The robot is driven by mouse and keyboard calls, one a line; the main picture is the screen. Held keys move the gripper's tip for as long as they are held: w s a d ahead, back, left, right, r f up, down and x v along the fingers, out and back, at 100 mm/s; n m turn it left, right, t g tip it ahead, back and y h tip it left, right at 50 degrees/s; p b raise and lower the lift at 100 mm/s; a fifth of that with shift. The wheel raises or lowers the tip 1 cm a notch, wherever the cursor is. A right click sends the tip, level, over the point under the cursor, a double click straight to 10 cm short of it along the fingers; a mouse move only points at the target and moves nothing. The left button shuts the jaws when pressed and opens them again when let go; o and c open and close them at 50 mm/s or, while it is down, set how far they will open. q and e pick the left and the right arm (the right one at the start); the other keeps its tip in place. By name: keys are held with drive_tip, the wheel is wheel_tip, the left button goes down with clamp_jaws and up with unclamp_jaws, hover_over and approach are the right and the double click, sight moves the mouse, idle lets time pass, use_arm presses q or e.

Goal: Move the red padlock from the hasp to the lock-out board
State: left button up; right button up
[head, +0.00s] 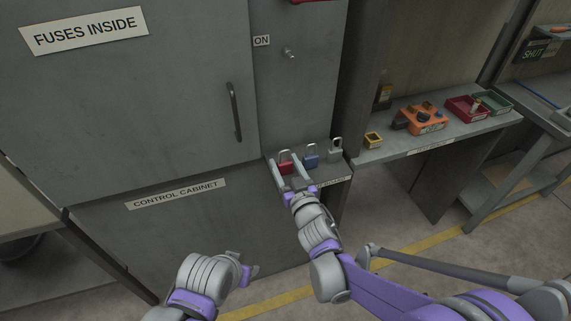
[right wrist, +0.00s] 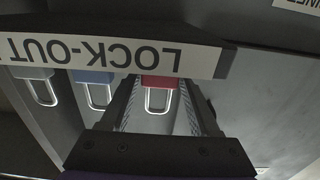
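The red padlock (head: 285,168) stands shackle up on the small lock-out board (head: 328,184), left of a blue padlock (head: 311,158) and a grey padlock (head: 335,153). My right gripper (head: 287,170) reaches over the board with a finger on each side of the red padlock. In the upside-down right wrist view, the red padlock (right wrist: 158,82) shows between the open fingers, with gaps beside its shackle. A small metal fitting (head: 289,53) on the cabinet below the ON sign holds no padlock; I cannot tell if it is the hasp. My left gripper (head: 242,264) is low by the cabinet, its opening unclear.
The grey control cabinet (head: 160,110) fills the left, with a door handle (head: 235,112). Right of the board, a shelf (head: 435,136) bears a yellow bin (head: 373,140), an orange box (head: 422,119) and a red tray (head: 464,108). Open floor lies in front.

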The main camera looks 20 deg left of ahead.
drive_tip(key=shift+o, duration=1.2)
drive_tip(key=shift+r, duration=0.15)
drive_tip(key=shift+s+d, duration=0.15)
drive_tip(key=shift+s, duration=0.1)
drive_tip(key=b+v, duration=0.2)
drive_tip(key=v, duration=0.9)
drive_tip(key=shift+s+d, duration=0.15)
drive_tip(key=shift+d, duration=0.05)
drive_tip(key=shift+d, duration=0.1)
